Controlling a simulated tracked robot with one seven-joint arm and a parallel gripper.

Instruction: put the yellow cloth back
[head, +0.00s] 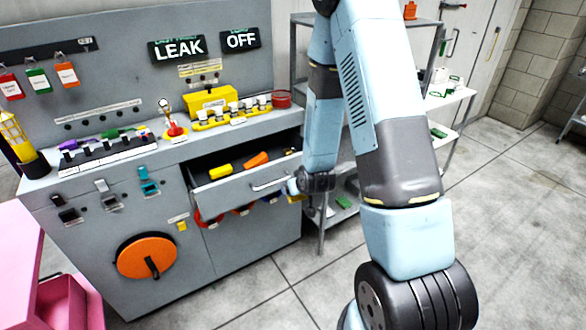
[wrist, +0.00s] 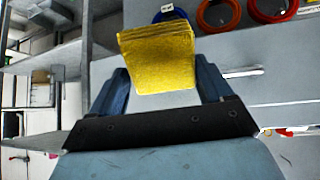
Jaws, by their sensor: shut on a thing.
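The yellow cloth (wrist: 158,60) hangs between the two blue fingers of my gripper (wrist: 161,88) in the wrist view, and the gripper is shut on it. In the head view my gripper (head: 296,187) is at the right front of the grey cabinet, close to the open drawer's handle, and the arm partly hides it. A small yellow patch of the cloth (head: 297,198) shows just below it there.
The grey drawer (head: 232,190) is pulled open, with a yellow and an orange item inside. Coloured rings (head: 209,217) hang below it, and also show in the wrist view (wrist: 218,14). A metal shelf rack (head: 345,205) stands to the right. The floor in front is clear.

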